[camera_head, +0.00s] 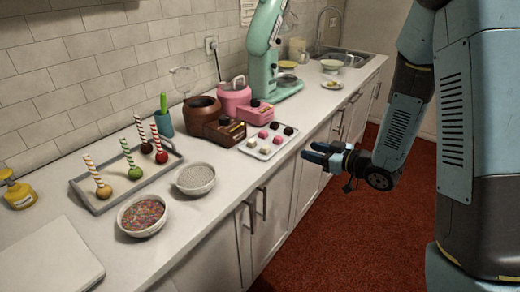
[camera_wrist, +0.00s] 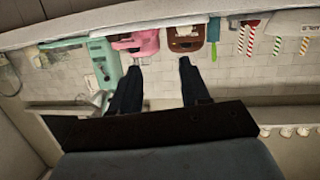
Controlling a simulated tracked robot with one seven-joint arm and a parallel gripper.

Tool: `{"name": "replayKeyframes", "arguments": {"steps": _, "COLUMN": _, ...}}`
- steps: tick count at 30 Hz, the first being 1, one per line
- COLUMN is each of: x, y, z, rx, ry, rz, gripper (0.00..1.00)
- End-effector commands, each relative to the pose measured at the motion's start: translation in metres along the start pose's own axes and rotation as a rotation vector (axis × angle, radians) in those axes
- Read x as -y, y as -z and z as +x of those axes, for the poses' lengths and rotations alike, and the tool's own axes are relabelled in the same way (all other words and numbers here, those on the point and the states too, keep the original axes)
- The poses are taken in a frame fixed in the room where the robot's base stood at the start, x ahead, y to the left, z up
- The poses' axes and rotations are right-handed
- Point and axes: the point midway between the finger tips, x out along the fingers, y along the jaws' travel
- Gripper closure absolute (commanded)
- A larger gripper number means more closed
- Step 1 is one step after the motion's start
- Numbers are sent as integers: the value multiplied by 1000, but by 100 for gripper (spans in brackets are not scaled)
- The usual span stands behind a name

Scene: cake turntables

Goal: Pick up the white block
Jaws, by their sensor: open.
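A white tray (camera_head: 246,150) on the counter holds several small blocks: dark ones at its far right side, pink ones in the middle, and pale ones along its near left side. One pale block (camera_head: 253,141) looks white or cream, with another pale block (camera_head: 264,149) near it; at this size I cannot tell which is whiter. My gripper (camera_head: 308,153) is open and empty, in front of the counter edge to the right of the tray. In the wrist view its two fingers (camera_wrist: 160,62) are apart with nothing between them. I cannot make out the blocks in that view.
Behind the tray stand a brown melter (camera_head: 222,132), a pink one (camera_head: 234,97) and a mint mixer (camera_head: 264,45). Bowls (camera_head: 195,179) and a grey rack of cake pops (camera_head: 98,207) are to the left. The counter right of the tray is mostly clear.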

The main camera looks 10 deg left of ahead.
Motion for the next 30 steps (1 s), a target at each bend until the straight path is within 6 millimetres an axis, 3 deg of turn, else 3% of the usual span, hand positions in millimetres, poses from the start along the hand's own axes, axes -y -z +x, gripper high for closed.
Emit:
{"name": "replayKeyframes", "arguments": {"steps": 7, "x": 29, "y": -12, "z": 9, "rx": -72, "ry": 109, "rz": 39, "gripper": 54}}
{"name": "replayKeyframes", "arguments": {"steps": 11, "x": 32, "y": -12, "z": 18, "rx": -79, "ry": 123, "rz": 42, "gripper": 54}}
{"name": "replayKeyframes", "arguments": {"steps": 24, "x": 40, "y": -6, "z": 84, "rx": -79, "ry": 123, "rz": 40, "gripper": 54}}
{"name": "replayKeyframes", "arguments": {"steps": 30, "x": 42, "y": -5, "z": 95, "rx": -78, "ry": 120, "rz": 41, "gripper": 54}}
